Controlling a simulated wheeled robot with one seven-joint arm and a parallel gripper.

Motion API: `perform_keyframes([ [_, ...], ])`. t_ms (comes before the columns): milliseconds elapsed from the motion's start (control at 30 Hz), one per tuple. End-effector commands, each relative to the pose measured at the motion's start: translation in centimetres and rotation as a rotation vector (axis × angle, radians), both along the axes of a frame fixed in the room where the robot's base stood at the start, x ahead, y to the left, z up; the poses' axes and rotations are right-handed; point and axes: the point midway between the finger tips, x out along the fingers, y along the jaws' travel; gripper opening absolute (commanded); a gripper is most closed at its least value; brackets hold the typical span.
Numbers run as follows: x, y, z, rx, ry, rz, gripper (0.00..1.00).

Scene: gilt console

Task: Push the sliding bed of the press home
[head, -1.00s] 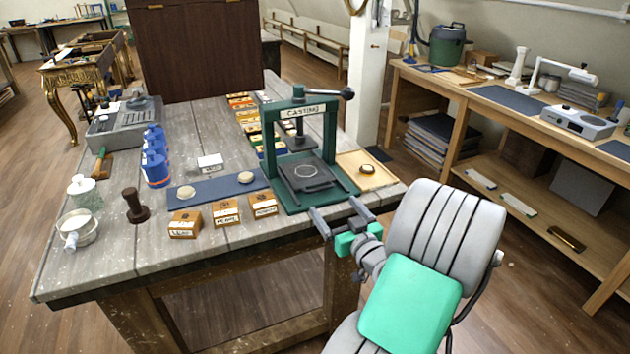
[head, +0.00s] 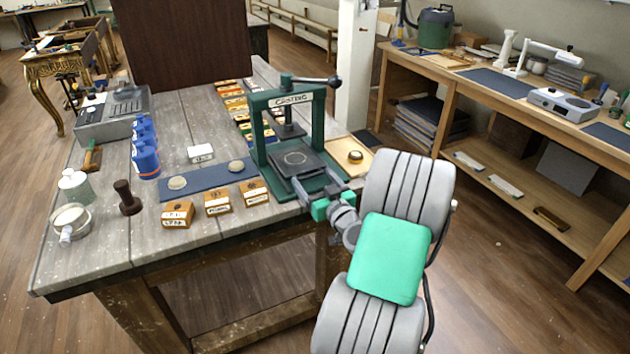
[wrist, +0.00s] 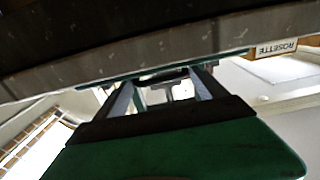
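The green press (head: 290,99), marked CASTING, stands near the right front corner of the workbench. Its dark sliding bed (head: 298,162), with a ring mark on top, lies low between the posts and sticks out at the front. My gripper (head: 316,182) is at the front of the press with its two grey fingers apart and nothing seen between them. The fingertips are close to the bed's front edge; I cannot tell if they touch it. In the wrist view the spread fingers (wrist: 166,95) reach toward a teal edge under the grey bench edge. The bed is not clear there.
Labelled wooden blocks (head: 218,203) and a blue mat (head: 208,186) with two pale discs lie left of the press. A tray (head: 338,147) with a brass round piece is at its right. The workbench (head: 110,240) has a front edge below my gripper.

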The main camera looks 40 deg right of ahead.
Motion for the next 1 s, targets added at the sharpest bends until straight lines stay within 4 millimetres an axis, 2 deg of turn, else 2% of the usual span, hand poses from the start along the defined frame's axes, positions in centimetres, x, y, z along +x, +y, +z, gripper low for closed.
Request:
perform_keyframes([
  [67,0.0,-0.1,0.0,-0.001,0.000,-0.002,0.64],
  [733,-0.1,-0.2,0.0,-0.002,0.000,-0.005,0.09],
  [867,0.5,-0.4,0.0,-0.004,0.001,-0.003,0.09],
  [1000,2.7,-1.0,-0.2,-0.006,0.003,-0.001,0.09],
])
